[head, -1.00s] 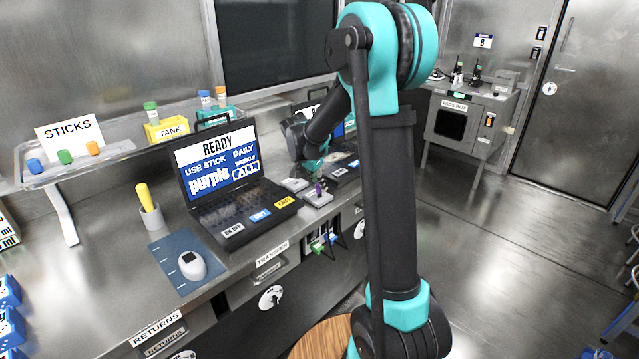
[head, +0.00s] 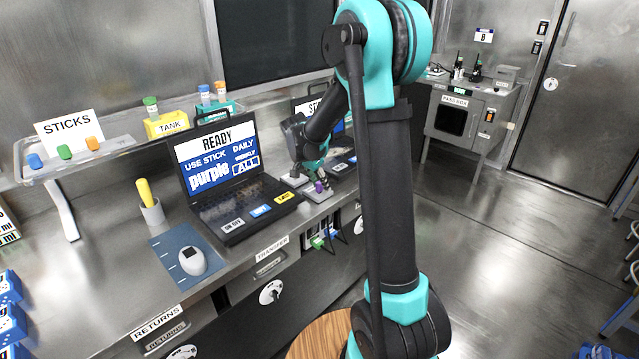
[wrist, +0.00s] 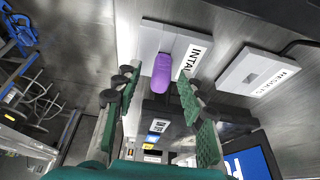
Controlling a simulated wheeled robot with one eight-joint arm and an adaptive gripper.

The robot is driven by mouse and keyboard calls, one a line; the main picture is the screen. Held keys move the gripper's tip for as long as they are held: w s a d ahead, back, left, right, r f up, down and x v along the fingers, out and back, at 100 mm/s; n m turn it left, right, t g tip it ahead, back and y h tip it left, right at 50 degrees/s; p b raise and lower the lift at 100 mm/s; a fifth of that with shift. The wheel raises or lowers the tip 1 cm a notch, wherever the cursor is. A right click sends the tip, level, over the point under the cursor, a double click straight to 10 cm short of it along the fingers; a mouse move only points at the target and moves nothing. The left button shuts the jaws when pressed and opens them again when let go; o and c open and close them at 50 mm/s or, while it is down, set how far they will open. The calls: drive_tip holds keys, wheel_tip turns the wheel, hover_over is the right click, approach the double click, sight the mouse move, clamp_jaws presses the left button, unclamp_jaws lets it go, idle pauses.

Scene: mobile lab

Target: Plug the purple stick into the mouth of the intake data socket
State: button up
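The purple stick (wrist: 163,72) stands out in the wrist view between my gripper's (wrist: 157,82) green-padded fingertips, in front of the light grey intake socket (wrist: 160,38). A gap shows on the stick's left, while its right side lies close to the right finger. The fingers look open around it. The stick's far end is hidden, so I cannot tell how deep it sits in the mouth. In the head view the purple stick (head: 319,186) shows at the intake socket (head: 318,196), just below my gripper (head: 316,172).
A second light socket labelled like "RESULTS" (wrist: 262,80) lies beside the intake. The open laptop (head: 235,185) reads "READY, USE STICK purple". Several sticks lie on the raised tray (head: 110,147). A scanner-like device (head: 192,261) rests on a blue mat.

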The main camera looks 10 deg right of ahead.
drive_tip(key=v, duration=1.2)
drive_tip(key=s+d+f+n+y, duration=0.1)
drive_tip(key=s+d+f+n, duration=0.1)
drive_tip(key=s, duration=0.7)
drive_tip(key=s+d+f+n+t+y, duration=0.1)
drive_tip(key=s+d+f+n, duration=0.2)
drive_tip(key=s+f+n, duration=0.2)
drive_tip(key=s+d+f+n+y, duration=0.1)
drive_tip(key=s+d+f+n, duration=0.1)
drive_tip(key=s+f, duration=0.5)
drive_tip(key=s+n, duration=0.1)
drive_tip(key=s, duration=0.5)
drive_tip(key=shift+s+d+n+t+y, duration=0.3)
drive_tip(key=shift+s+d+n, duration=0.05)
drive_tip(key=shift+s+n, duration=0.05)
